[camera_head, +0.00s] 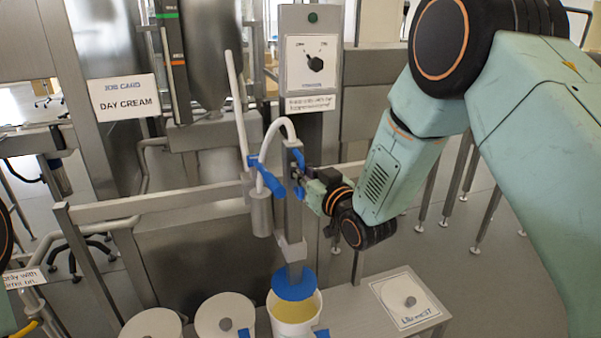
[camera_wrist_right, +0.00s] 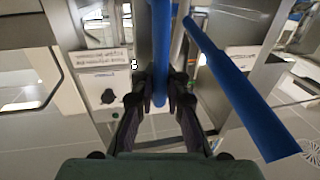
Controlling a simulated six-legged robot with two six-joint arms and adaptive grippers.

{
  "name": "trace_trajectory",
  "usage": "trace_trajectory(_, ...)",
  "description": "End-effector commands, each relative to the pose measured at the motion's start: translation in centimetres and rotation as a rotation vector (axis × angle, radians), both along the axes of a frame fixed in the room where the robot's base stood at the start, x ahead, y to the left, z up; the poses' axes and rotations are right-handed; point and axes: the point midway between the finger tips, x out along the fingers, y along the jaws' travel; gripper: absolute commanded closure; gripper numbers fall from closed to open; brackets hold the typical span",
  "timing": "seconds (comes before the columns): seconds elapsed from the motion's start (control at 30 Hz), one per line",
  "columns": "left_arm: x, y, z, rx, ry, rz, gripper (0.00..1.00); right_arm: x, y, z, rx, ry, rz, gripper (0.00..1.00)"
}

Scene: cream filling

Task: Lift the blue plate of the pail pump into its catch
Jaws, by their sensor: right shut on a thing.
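The blue plate (camera_head: 293,285) is a round disc at the foot of the pump's grey column. It overlaps the back of the white pail's (camera_head: 296,329) opening, and yellowish cream shows in front of it. Its exact height over the rim is hard to tell. My right gripper (camera_head: 299,179) is shut on a blue upright handle on the column, well above the plate. The right wrist view shows the handle (camera_wrist_right: 160,45) between the two dark fingers (camera_wrist_right: 158,92). The catch cannot be made out. My left gripper is out of view.
A blue lever (camera_head: 266,176) and a white hose (camera_head: 270,142) are left of the column; the lever (camera_wrist_right: 238,85) also crosses the right wrist view. Round white lids (camera_head: 226,310) lie left of the pail. A dial panel (camera_head: 312,65) stands behind.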

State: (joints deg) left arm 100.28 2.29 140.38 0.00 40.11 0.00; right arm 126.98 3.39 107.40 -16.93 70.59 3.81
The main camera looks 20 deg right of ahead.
Motion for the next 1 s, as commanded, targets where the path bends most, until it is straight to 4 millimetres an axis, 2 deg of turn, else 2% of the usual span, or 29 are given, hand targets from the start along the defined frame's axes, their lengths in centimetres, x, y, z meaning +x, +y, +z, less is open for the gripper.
trace_trajectory(0.3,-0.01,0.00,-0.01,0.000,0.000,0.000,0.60,0.04,-0.02,0.29,0.001,-0.006,-0.001,1.00)
trace_trajectory(0.33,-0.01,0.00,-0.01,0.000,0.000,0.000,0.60,0.04,-0.02,0.30,0.001,-0.006,-0.001,0.89)
trace_trajectory(0.6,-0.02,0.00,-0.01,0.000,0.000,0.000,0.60,0.05,-0.02,0.19,0.001,-0.004,-0.001,0.66)
trace_trajectory(1.0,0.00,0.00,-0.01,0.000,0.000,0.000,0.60,-0.50,-0.21,0.12,0.000,-0.002,-0.002,0.65)
